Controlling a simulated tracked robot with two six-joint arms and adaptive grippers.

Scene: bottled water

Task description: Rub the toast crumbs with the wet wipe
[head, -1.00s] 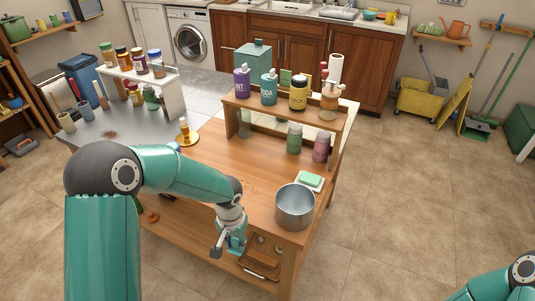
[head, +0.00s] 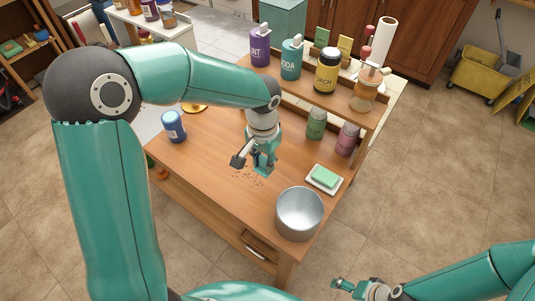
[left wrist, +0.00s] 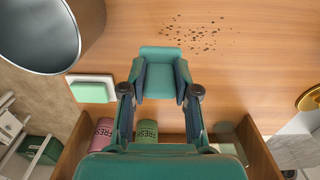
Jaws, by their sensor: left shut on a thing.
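The toast crumbs (head: 245,177) are small dark specks scattered on the wooden tabletop; they also show in the left wrist view (left wrist: 193,33). My left gripper (head: 261,168) is over the table just beside the crumbs. It is shut on a teal folded piece (left wrist: 160,72) that looks like the wet wipe. In the left wrist view this piece is between the fingers, with the crumbs beyond it to the upper right. I cannot tell whether it touches the table. My right gripper (head: 345,287) is low at the right, away from the table; its opening is unclear.
A metal pot (head: 299,214) stands at the front right of the table (head: 205,160). A green sponge on a white dish (head: 325,179) is beside it. A blue canister (head: 174,126) stands at the left. Behind are a green bottle (head: 316,124), a pink bottle (head: 347,139) and a raised shelf with bottles.

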